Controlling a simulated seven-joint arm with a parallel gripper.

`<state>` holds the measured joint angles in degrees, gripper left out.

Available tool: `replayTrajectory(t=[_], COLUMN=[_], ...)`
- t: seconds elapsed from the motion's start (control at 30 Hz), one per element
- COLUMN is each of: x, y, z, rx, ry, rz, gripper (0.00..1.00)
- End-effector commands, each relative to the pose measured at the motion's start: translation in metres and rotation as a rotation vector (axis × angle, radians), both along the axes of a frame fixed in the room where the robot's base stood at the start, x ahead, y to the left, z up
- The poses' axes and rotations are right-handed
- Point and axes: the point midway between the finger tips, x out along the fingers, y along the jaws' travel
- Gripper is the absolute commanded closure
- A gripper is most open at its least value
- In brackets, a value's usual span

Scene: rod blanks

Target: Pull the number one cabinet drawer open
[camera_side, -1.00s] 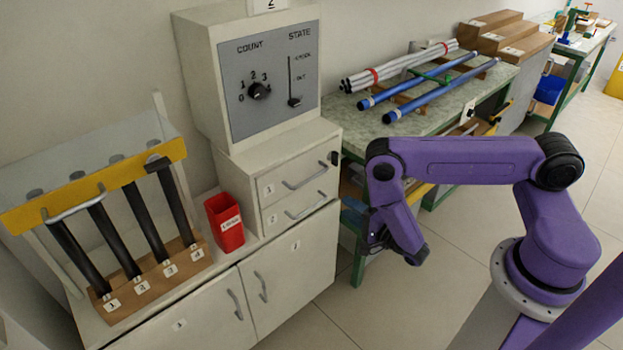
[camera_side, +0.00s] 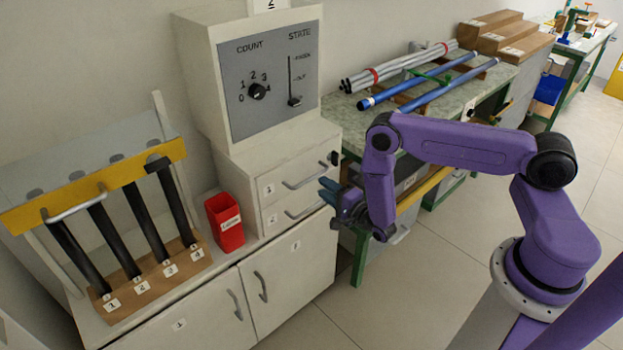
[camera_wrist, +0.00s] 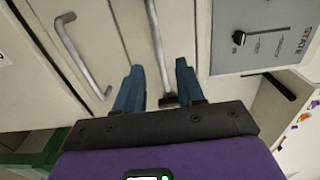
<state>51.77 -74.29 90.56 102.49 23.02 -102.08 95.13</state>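The number one drawer (camera_side: 275,190) is the upper of two drawers in the pale cabinet and is shut. Its grey bar handle (camera_side: 304,177) also shows in the wrist view (camera_wrist: 155,38), running down towards the space between my fingers. My gripper (camera_side: 329,189) is open, with two blue fingers pointing at the drawer fronts from the right. The fingers also show spread apart in the wrist view (camera_wrist: 158,82). I cannot tell whether they touch anything.
The number two drawer (camera_side: 273,221) lies just below, with its own bar handle (camera_side: 306,206). A small black piece (camera_side: 333,158) sits at the upper drawer's right end. Cupboard doors (camera_side: 290,265) are underneath. A red bin (camera_side: 225,222) stands left of the drawers. Floor in front is clear.

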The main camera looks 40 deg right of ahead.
Motion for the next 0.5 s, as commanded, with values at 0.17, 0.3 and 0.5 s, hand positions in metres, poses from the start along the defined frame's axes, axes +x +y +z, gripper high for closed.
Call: replayTrajectory(t=[0.17,0.3,0.5], x=[0.033,0.052,0.065], y=[-0.001,-0.001,0.000], z=[0.001,0.000,0.000], rx=[0.001,-0.001,-0.001], ry=[-0.003,-0.001,-0.001], rz=[-0.003,-0.002,0.000], gripper=[0.62,0.62,0.62])
